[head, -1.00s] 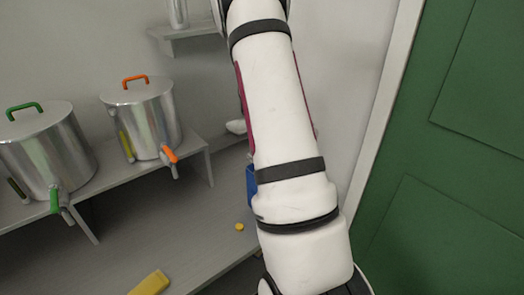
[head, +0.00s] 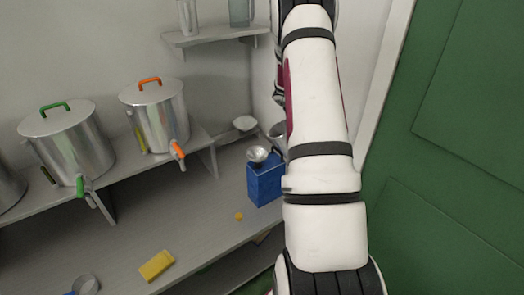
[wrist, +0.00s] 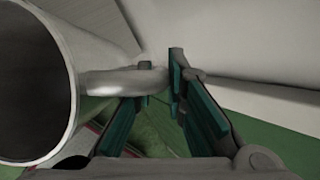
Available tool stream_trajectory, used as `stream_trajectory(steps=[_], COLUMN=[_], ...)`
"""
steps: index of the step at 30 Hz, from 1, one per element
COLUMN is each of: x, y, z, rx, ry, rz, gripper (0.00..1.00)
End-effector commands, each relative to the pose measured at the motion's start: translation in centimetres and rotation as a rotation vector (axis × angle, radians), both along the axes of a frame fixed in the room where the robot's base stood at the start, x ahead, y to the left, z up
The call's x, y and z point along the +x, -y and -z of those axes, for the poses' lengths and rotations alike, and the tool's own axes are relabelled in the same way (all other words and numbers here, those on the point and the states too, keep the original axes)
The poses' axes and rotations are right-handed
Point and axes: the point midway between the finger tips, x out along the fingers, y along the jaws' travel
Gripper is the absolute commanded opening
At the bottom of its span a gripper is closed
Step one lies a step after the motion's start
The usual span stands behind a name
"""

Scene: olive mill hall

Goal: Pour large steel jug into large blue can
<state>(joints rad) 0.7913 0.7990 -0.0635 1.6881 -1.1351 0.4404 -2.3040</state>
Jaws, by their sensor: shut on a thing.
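The large steel jug (wrist: 35,90) fills the left of the wrist view, its open mouth toward the camera. My gripper (wrist: 160,72) is shut on the jug's handle (wrist: 112,81). In the head view a small part of the jug (head: 277,131) shows beside my arm, just above and behind the blue can. The large blue can (head: 265,184) stands on the bench, its right side close to my arm in the picture. A steel funnel (head: 257,156) sits on top of the can. Whether anything is in the jug cannot be told.
Steel vats with a green handle (head: 66,145) and an orange handle (head: 158,115) stand on a raised shelf at left. A yellow sponge (head: 157,265) and a small yellow cap (head: 239,216) lie on the bench. A wall shelf (head: 215,37) holds vessels. A green door (head: 460,180) is at right.

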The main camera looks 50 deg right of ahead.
Motion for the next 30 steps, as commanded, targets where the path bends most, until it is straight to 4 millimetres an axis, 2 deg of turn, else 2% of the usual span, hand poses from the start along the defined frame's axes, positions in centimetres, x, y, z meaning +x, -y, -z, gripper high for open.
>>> stream_trajectory(steps=[1, 12, 22, 30], x=[-0.7, -1.9, -2.8, -2.9], y=[0.4, 1.6, 2.6, 3.1], z=[-0.3, -0.6, -1.9, -0.1], rx=[0.015, 0.133, 0.244, 0.338], ry=[0.018, 0.134, 0.246, 0.335], rz=[0.003, 0.005, 0.008, 0.009], gripper=[0.00, 0.00, 0.00, 0.00])
